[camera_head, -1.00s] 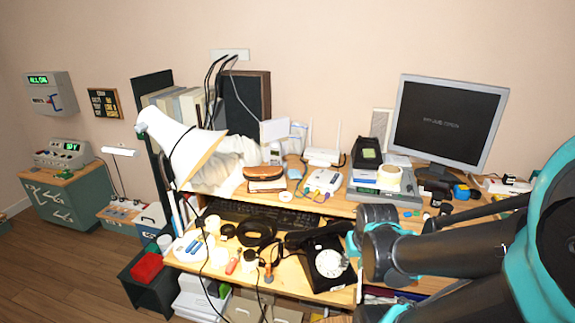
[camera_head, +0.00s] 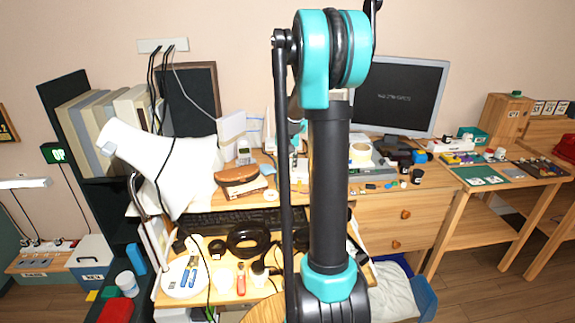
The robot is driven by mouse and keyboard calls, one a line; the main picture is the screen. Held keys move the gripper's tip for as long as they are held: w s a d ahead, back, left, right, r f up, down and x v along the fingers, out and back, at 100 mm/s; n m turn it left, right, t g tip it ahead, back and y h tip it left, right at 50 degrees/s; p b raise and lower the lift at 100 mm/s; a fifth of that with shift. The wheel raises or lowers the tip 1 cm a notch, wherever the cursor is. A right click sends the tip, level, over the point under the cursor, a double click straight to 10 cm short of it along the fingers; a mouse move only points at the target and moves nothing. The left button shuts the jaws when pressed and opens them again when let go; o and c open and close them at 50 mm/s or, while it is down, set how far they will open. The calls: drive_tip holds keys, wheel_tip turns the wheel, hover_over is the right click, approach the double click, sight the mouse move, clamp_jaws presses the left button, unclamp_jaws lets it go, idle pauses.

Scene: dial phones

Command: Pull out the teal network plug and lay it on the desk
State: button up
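I cannot make out the teal network plug for certain. My raised arm covers the middle of the desk (camera_head: 205,213), where a small white box with cables stood in the earlier view. A bit of that light-coloured area (camera_head: 300,165) shows between my arm links, too small to read. My gripper's fingers cannot be picked out; they seem hidden behind my own arm.
A white lamp (camera_head: 165,165) leans over the desk's left side. A brown wallet-like case (camera_head: 237,176), a keyboard (camera_head: 235,221) and a black tape-like ring (camera_head: 249,239) lie left of my arm. A monitor (camera_head: 397,95) stands behind. Side tables (camera_head: 482,205) stand right.

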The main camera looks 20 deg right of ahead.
sight(288, 182)
drive_tip(key=shift+x, duration=4.5)
clamp_jaws()
drive_tip(key=shift+s+a, duration=0.2)
drive_tip(key=shift+s, duration=0.35)
drive_tip(key=shift+s+a, duration=0.25)
drive_tip(key=shift+s, duration=0.3)
drive_tip(key=shift+r, duration=0.1)
drive_tip(key=shift+w+v, duration=0.2)
drive_tip(key=shift+v, duration=0.75)
drive_tip(key=shift+w+v, duration=0.15)
drive_tip(key=shift+v, duration=0.8)
drive_tip(key=shift+d+r, duration=0.1)
drive_tip(key=shift+d, duration=0.05)
